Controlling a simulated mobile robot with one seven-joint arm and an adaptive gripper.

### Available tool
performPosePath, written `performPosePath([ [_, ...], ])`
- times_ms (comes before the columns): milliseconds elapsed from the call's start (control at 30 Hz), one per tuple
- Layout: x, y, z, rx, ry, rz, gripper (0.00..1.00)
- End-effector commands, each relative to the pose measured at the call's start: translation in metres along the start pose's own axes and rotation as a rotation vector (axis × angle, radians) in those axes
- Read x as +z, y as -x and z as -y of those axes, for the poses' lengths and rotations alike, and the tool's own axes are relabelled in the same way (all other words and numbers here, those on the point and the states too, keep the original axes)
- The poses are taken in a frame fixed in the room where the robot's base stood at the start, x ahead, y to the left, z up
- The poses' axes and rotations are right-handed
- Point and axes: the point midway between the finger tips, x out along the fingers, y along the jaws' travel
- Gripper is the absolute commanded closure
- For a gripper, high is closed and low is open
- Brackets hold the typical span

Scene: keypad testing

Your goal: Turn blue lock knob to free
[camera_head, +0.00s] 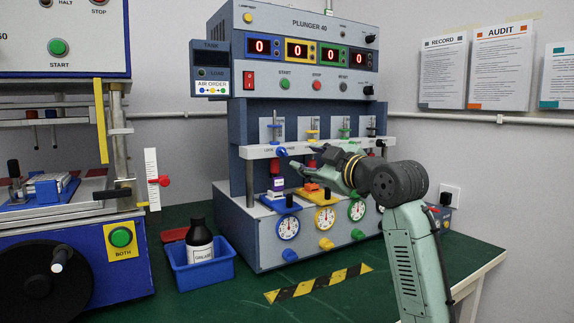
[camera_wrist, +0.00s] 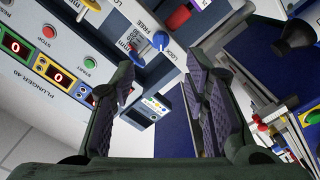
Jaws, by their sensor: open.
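The blue lock knob (camera_head: 282,152) sits at the left end of the white crossbar on the PLUNGER 40 machine (camera_head: 310,20). In the wrist view the blue knob (camera_wrist: 160,41) lies beyond my fingertips, with LOCK and FREE lettering beside it; its exact setting is too small to tell. My gripper (camera_head: 298,168) is open and empty, just right of and slightly below the knob in the head view, apart from it. In the wrist view my gripper (camera_wrist: 158,88) shows its two fingers spread, with nothing between them.
Below the bar are blue, orange and other stations with gauges (camera_head: 288,227). A blue bin (camera_head: 197,275) holds a black bottle (camera_head: 199,242). Another blue machine (camera_head: 60,250) stands left. The green table (camera_head: 370,290) is clear in front.

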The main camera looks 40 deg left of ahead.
Motion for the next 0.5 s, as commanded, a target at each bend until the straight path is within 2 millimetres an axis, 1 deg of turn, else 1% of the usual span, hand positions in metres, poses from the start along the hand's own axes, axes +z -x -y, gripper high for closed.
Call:
performPosePath([
  [167,-0.003,-0.028,0.000,-0.005,-0.001,0.000,0.58],
  [400,-0.003,-0.074,0.000,-0.004,-0.002,-0.001,0.58],
  [500,-0.003,-0.088,0.000,-0.003,-0.001,-0.001,0.58],
])
